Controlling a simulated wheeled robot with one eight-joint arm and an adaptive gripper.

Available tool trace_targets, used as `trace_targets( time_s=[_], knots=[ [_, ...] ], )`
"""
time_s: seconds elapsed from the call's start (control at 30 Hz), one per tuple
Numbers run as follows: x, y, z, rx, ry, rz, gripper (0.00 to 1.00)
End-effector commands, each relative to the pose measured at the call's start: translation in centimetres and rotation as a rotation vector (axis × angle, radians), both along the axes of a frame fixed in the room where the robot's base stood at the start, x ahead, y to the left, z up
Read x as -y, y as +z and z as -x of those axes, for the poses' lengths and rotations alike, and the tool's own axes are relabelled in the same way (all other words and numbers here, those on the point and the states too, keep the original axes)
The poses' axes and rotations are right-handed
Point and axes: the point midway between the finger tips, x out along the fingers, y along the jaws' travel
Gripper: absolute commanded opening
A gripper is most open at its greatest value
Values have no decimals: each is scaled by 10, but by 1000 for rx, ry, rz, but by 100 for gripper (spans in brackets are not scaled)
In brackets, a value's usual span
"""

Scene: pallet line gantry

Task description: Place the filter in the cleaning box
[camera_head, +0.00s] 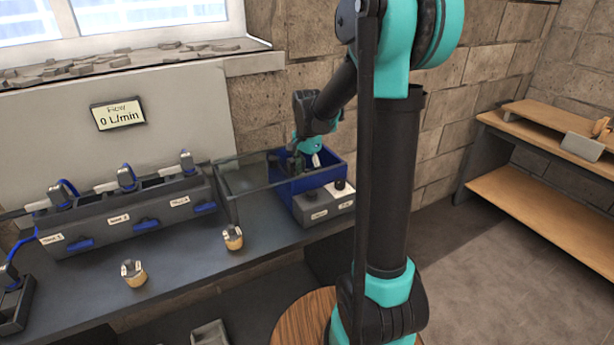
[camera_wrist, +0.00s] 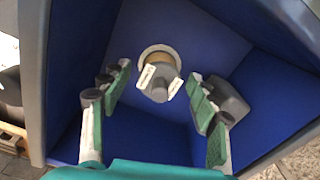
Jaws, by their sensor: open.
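The cleaning box (camera_head: 284,188) is a blue open-topped box with a grey front on the bench. My gripper (camera_head: 312,158) reaches down into its opening. In the wrist view the blue inside of the box (camera_wrist: 95,40) surrounds my gripper (camera_wrist: 157,82), whose green-padded fingers are spread apart. A filter (camera_wrist: 159,78), grey with pale tabs and a gold band, sits inside the box in a pale ring, between and beyond the fingertips. It looks apart from both fingers. In the head view the box wall and gripper hide it.
A clear lid (camera_head: 250,176) stands open left of the box. Two gold-and-silver fittings (camera_head: 133,273) (camera_head: 232,237) stand on the bench (camera_head: 185,262). A grey housing with blue latches (camera_head: 130,222) lies along the wall. A wooden shelf (camera_head: 545,140) is at right.

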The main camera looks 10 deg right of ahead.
Motion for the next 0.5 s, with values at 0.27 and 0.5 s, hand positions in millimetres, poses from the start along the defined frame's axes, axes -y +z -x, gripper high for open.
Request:
trace_targets(
  time_s=[0.27, 0.5],
  knots=[
    [0, 34, 0, 0, 0, 0, 61],
    [0, 83, 0, 0, 0, 0, 61]
  ],
)
